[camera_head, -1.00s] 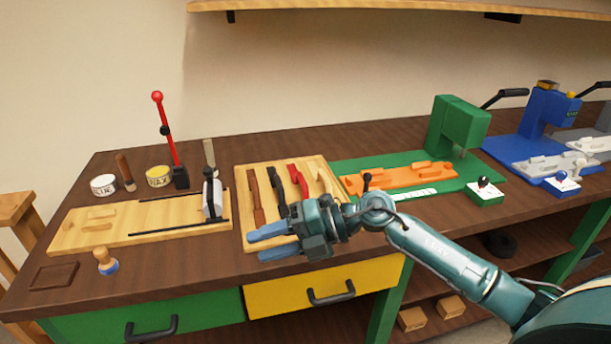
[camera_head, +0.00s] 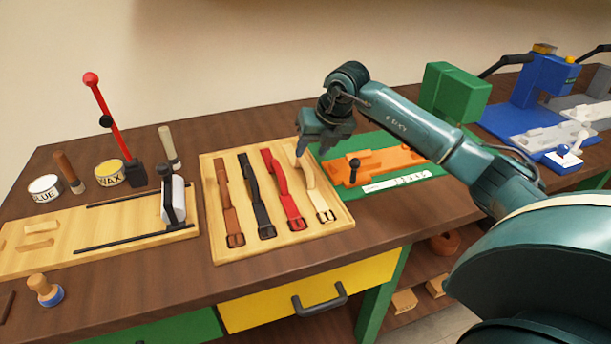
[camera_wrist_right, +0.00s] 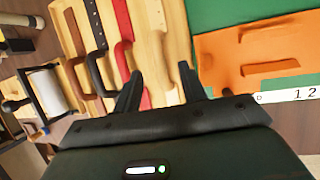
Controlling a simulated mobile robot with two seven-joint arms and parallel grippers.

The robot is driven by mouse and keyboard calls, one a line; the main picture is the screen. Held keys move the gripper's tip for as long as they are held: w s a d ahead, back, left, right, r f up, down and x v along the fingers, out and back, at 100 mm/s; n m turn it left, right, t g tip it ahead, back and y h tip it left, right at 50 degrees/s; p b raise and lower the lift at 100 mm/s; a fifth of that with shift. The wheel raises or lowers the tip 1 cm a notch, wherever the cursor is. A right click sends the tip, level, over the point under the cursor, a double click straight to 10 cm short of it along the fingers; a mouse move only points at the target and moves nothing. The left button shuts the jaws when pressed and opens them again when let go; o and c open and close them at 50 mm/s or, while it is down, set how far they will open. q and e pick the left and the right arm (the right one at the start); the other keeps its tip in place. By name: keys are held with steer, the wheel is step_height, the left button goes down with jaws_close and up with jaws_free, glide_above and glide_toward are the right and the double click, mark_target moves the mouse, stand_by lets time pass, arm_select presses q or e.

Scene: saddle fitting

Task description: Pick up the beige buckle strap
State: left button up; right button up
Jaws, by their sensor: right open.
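The beige buckle strap (camera_head: 320,202) lies at the right end of a row of straps on the wooden tray (camera_head: 282,248), its buckle towards the front edge. My right gripper (camera_head: 314,158) points down over the strap's far part and hides some of it. In the right wrist view the open fingers (camera_wrist_right: 160,72) stand on either side of the beige strap (camera_wrist_right: 153,42), with nothing gripped. I cannot tell the exact height above it. My left gripper is not in view.
A red strap (camera_head: 282,188), a black strap (camera_head: 256,190) and a brown strap (camera_head: 228,200) lie to the left on the tray. An orange fixture (camera_head: 375,163) on a green base is close on the right. The tall red lever (camera_head: 108,115) stands further left.

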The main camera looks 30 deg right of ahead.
mark_target(305, 161)
steer(key=p+x, duration=0.1)
steer(key=x, duration=0.5)
steer(key=shift+a+f, duration=0.15)
steer(key=shift+f, duration=0.1)
jaws_close()
